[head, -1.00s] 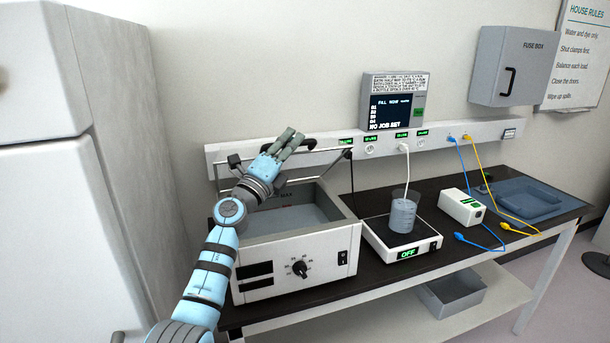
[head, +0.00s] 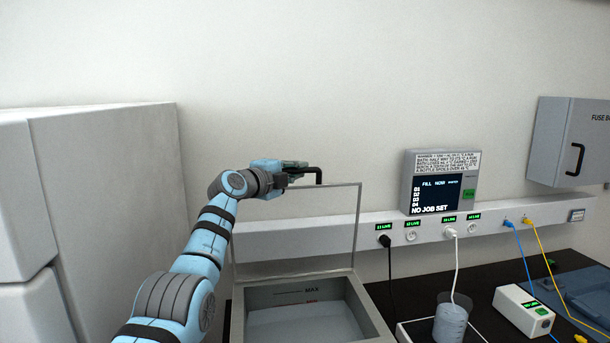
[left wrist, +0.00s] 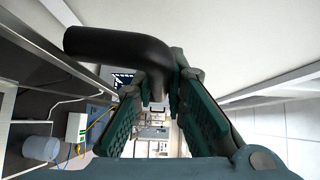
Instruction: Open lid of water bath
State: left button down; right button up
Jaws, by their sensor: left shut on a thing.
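The water bath (head: 374,312) stands on the bench at the bottom of the head view, its basin with a MAX mark open to view from above. Its clear lid, with a thin grey frame (head: 358,215), stands raised and about upright at the back of the bath. My left gripper (head: 292,170) is at the lid's top edge, shut on the black lid handle (head: 319,175). In the left wrist view the handle (left wrist: 115,43) crosses between the fingers (left wrist: 160,95). The front panel of the bath is out of the picture. My right gripper is not in view.
A large pale cabinet (head: 110,200) stands to the left, close to my left arm. A socket rail (head: 350,232) runs along the wall behind the lid. A display box (head: 440,182), a beaker (head: 450,322) and a white device (head: 523,310) are to the right.

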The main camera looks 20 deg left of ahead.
pick_arm(q)
jog(key=shift+w+a, duration=0.2)
jog(key=shift+w, duration=0.1)
jog(key=shift+s, duration=0.1)
jog(key=c, duration=1.9)
grip_release()
jog(key=s, duration=0.2)
jog(key=s+a, duration=0.1)
jog(key=s, duration=0.4)
jog(key=shift+s+a+r, duration=0.25)
jog(key=shift+a, duration=0.1)
jog(key=shift+d, duration=0.1)
jog(key=shift+w, duration=0.15)
